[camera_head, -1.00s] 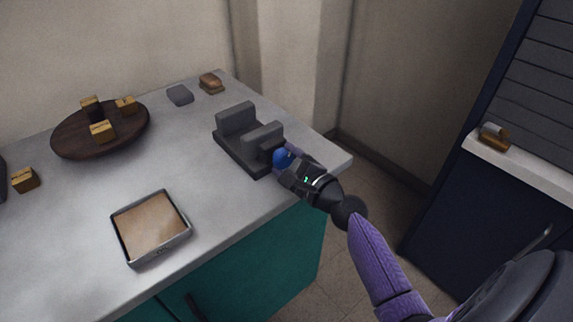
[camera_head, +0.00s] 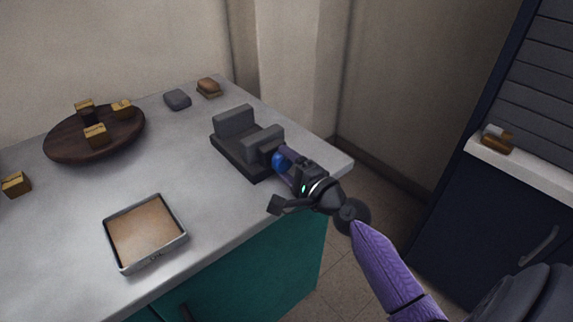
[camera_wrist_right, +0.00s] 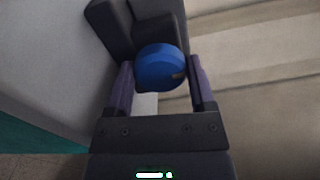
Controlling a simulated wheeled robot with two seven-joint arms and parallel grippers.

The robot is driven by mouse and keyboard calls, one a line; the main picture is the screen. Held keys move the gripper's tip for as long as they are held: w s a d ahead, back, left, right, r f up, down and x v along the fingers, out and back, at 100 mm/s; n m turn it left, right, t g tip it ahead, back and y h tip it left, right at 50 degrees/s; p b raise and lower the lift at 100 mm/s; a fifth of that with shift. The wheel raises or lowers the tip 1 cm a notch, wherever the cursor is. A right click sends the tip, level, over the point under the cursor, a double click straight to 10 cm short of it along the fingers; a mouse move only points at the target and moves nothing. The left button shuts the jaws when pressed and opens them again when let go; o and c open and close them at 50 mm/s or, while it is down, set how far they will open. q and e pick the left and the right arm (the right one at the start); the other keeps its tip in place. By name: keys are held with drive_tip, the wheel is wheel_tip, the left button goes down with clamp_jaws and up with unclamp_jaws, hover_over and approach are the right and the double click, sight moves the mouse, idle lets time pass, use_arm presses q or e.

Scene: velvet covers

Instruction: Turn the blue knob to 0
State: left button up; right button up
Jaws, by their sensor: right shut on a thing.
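The blue knob (camera_head: 279,161) is on the near right end of a dark grey device (camera_head: 238,160) with two raised blocks, standing near the counter's right corner. In the right wrist view the knob (camera_wrist_right: 160,66) is round, with a small dark mark at its lower right edge. My right gripper (camera_head: 284,163) is at the knob, with its purple fingers on either side; in the wrist view the gripper (camera_wrist_right: 160,85) is shut on it. Any number scale is too small or hidden to read. My left gripper is not in view.
A square tray (camera_head: 180,240) lies at the counter's front. A round dark wooden board (camera_head: 60,150) with several small golden boxes is at the back left. A grey block (camera_head: 177,99) and a brown one (camera_head: 208,87) sit at the back. The counter's middle is clear.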

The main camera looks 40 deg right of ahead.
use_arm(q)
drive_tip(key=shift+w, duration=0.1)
use_arm(e)
drive_tip(key=o, duration=1)
drive_tip(key=shift+o, duration=1.1)
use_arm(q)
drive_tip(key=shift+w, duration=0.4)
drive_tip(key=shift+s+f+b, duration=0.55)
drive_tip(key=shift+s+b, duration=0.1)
use_arm(e)
drive_tip(key=s, duration=1)
drive_tip(key=shift+d, duration=0.35)
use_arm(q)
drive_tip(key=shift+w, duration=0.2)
